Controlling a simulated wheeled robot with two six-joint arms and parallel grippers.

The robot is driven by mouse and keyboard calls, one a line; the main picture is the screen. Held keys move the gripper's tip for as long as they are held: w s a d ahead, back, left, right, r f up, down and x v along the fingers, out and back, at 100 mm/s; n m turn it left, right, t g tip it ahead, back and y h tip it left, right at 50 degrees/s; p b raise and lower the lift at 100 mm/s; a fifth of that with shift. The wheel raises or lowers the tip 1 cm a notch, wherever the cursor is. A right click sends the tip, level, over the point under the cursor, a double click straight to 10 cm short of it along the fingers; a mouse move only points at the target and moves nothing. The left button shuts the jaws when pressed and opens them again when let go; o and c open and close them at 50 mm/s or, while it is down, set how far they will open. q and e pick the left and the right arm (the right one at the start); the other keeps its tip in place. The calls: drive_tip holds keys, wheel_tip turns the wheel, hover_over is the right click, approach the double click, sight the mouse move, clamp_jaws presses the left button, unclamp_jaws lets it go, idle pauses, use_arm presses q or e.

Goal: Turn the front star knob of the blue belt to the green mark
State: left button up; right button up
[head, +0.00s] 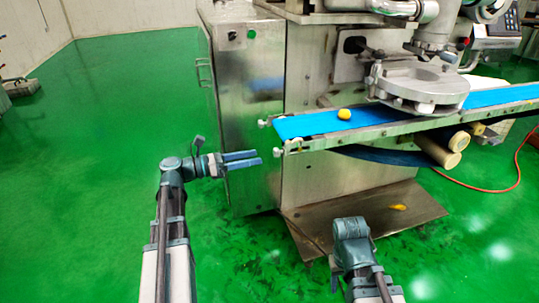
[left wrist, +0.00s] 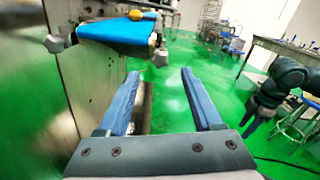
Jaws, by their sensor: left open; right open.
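The blue belt (head: 310,124) runs out of the machine, and its near end faces my left gripper (head: 259,158). A pale star knob (head: 294,144) sits at the front corner of that end; it also shows in the left wrist view (left wrist: 160,57). A second knob (head: 263,123) sits at the back corner and shows larger in the left wrist view (left wrist: 54,43). My left gripper is open and empty, left of and below the front knob, apart from it. My right gripper (left wrist: 250,126) hangs low, its fingers mostly hidden. I cannot make out the green mark.
A yellow dough piece (head: 343,114) lies on the belt. The steel cabinet (head: 245,90) stands behind my left gripper. A steel base plate (head: 365,217) lies below the belt, with a yellow piece (head: 398,207) on it. Green floor is clear at left.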

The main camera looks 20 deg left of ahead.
sight(274, 154)
use_arm(q)
drive_tip(key=shift+x, duration=3.15)
clamp_jaws()
